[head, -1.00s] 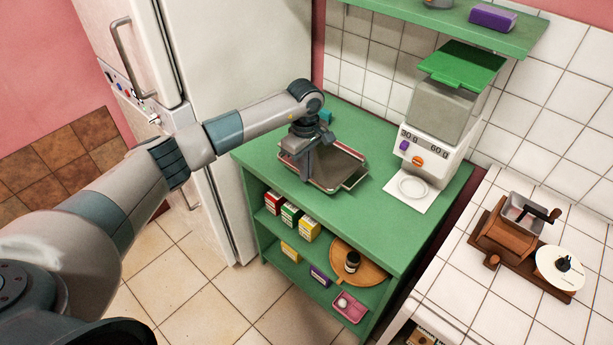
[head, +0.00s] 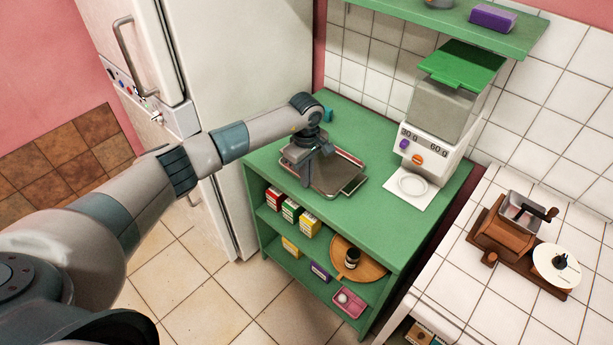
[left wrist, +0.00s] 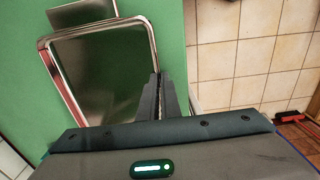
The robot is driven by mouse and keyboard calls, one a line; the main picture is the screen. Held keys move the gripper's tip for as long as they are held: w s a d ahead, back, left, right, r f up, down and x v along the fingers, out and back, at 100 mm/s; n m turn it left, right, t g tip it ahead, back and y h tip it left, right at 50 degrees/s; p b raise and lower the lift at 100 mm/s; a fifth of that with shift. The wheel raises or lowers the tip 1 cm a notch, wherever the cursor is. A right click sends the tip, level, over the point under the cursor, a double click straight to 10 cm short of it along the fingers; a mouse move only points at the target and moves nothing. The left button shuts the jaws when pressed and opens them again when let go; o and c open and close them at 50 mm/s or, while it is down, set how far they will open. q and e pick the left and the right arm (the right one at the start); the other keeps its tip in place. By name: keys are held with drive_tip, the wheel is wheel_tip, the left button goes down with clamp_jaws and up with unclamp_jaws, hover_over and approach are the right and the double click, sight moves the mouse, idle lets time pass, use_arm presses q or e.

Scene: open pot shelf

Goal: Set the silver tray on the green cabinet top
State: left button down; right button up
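The silver tray (head: 340,173) is a shallow rectangle with a bright raised rim, over the front left part of the green cabinet top (head: 390,225). My left gripper (head: 308,182) points down at the tray's near left side. In the left wrist view the tray (left wrist: 105,75) lies left of the fingers, its rim running between them. The fingers (left wrist: 161,88) are close together on that rim. The tray looks very near the green surface (left wrist: 25,70); I cannot tell whether it is fully resting on it. My right gripper is not in view.
A scale-like dispenser (head: 440,110) with a green lid stands behind right, with a white plate (head: 412,185) before it. A grey flat piece (left wrist: 82,12) lies beyond the tray. The fridge (head: 235,70) borders the left.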

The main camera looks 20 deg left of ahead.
use_arm(q)
drive_tip(key=c, duration=2)
unclamp_jaws()
drive_tip(key=shift+f, duration=0.1)
drive_tip(key=shift+r, duration=0.3)
wheel_tip(320, 180, up, 12)
drive_tip(key=b, duration=0.5)
drive_tip(key=shift+s, duration=0.1)
